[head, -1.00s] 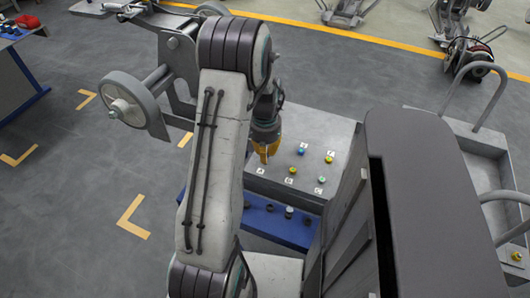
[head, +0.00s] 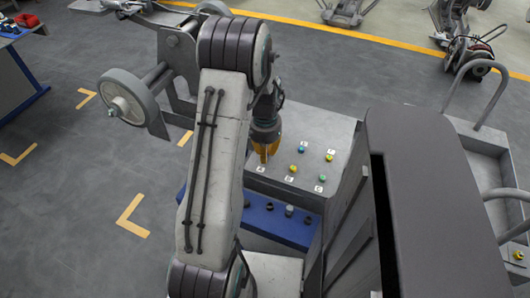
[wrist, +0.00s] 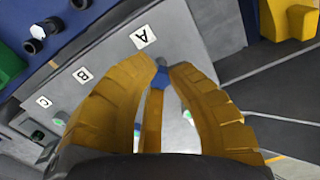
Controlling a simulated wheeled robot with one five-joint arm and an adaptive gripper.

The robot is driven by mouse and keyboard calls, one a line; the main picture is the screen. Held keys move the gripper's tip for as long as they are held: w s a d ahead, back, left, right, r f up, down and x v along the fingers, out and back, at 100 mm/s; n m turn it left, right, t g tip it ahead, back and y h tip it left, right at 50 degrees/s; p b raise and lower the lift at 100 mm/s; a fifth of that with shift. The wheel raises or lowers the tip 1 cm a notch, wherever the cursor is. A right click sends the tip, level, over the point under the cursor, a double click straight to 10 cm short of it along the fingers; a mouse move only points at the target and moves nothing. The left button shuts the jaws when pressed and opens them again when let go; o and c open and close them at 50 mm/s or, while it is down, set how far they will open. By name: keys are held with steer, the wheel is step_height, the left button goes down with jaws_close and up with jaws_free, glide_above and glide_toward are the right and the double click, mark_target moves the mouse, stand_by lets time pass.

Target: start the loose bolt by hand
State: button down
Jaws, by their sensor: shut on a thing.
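My gripper (head: 265,158) has yellow fingers and points down at the near left of a grey work top. In the wrist view its fingertips (wrist: 164,72) are closed around a small blue piece (wrist: 159,79) with a grey end, which I take for the loose bolt. Most of this piece is hidden by the fingers. It is beside the label A (wrist: 143,37); I cannot tell whether it touches the surface or sits in a hole.
The grey top (head: 281,186) carries several labelled spots, some with coloured heads: blue (head: 301,150), yellow (head: 293,168) and green (head: 322,178). A blue rail (head: 270,228) with dark round pieces runs along the front. A grey cart (head: 500,190) stands right.

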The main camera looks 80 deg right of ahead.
steer(key=shift+f+b, duration=0.55)
steer(key=shift+f, duration=0.2)
steer(key=m, duration=0.4)
steer(key=shift+m, duration=0.6)
steer(key=m, duration=0.2)
steer(key=shift+m+b, duration=0.35)
steer(key=shift+m, duration=1.25)
